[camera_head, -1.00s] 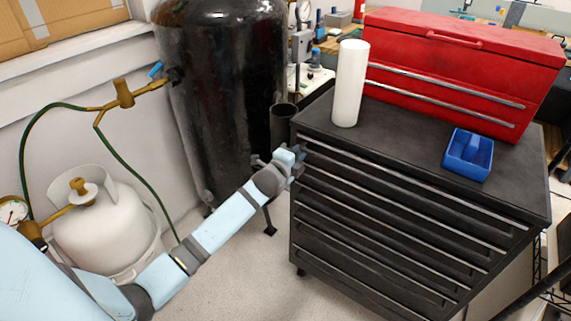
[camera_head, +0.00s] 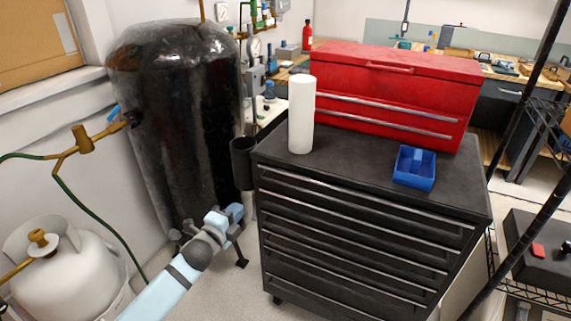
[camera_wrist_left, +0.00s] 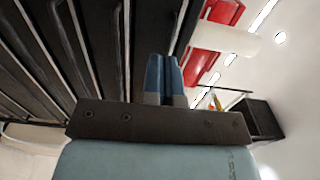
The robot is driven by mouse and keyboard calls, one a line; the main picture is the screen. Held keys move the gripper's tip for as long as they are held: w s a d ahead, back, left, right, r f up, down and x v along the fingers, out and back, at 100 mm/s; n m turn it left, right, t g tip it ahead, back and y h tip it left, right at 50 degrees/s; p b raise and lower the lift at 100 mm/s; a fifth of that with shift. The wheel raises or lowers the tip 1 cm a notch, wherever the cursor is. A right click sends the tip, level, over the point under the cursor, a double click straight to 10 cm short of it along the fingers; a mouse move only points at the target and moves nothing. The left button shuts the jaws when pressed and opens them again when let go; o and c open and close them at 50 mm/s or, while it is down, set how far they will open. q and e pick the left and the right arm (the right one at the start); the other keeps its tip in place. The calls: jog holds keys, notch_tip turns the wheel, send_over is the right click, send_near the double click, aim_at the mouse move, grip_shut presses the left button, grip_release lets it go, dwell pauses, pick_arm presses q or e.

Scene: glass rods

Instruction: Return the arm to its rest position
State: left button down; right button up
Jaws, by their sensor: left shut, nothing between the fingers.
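My left arm comes in from the lower left in the head view. Its gripper (camera_head: 235,212) is low, in front of the black tank and to the left of the black drawer cabinet (camera_head: 360,238). In the left wrist view the two blue fingers (camera_wrist_left: 164,75) are together with nothing between them. The cabinet's drawer fronts fill the left of that view. My right gripper does not show.
On the cabinet stand a white cylinder (camera_head: 301,115), a red toolbox (camera_head: 390,90) and a blue bin (camera_head: 414,168). A black tank (camera_head: 180,110) and a white gas cylinder (camera_head: 70,268) are at the left. Some floor is clear between them and the cabinet.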

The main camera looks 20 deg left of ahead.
pick_arm(q)
jog(key=s+d+f+n+g+h, duration=0.1)
jog(key=s+d+f+n+g, duration=0.1)
jog(key=s+d+f+n, duration=0.45)
jog(key=s+d+f+n+g+h, duration=0.1)
jog(key=s+d+f+n+g, duration=0.2)
jog(key=s+d, duration=0.5)
jog(key=s+d+f+n+g+h, duration=0.1)
jog(key=s+d+f+n+g, duration=0.2)
jog(key=s+n, duration=0.5)
jog(key=s+r+m+p, duration=0.1)
jog(key=r+p, duration=0.7)
jog(key=p, duration=0.3)
jog(key=s+r+m+t+p, duration=0.1)
jog(key=s+r+p, duration=0.1)
jog(key=r+p, duration=0.6)
jog(key=p, duration=0.2)
jog(key=shift+s+r+p, duration=0.2)
jog(key=shift+s+p, duration=0.05)
jog(key=shift+p, duration=0.15)
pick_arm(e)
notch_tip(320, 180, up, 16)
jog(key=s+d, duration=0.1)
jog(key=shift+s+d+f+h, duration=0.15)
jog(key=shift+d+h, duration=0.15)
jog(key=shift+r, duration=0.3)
